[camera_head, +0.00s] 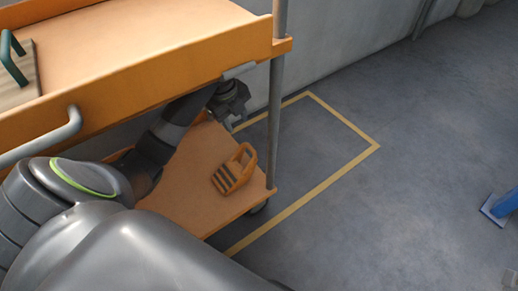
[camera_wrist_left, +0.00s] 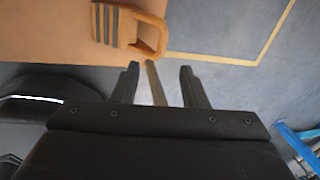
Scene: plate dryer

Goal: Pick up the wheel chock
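The wheel chock (camera_head: 226,181) is orange with dark stripes and a loop handle. It sits on the lower shelf (camera_head: 190,205) of an orange cart, near the shelf's right edge. In the left wrist view the chock (camera_wrist_left: 122,27) is at the top, its handle toward the right. My left gripper (camera_head: 236,122) is beyond the chock in the head view, partly behind the cart's upper tray. In the left wrist view my left gripper (camera_wrist_left: 158,72) is open, its fingers apart and empty. The handle lies just ahead of the fingertips, with no clear contact. My right gripper is not in view.
The cart's upper tray (camera_head: 180,70) overhangs the lower shelf, and a grey post (camera_head: 275,120) stands at its corner. A green handle (camera_head: 12,58) is on the upper tray. Yellow lines (camera_head: 310,195) mark the floor.

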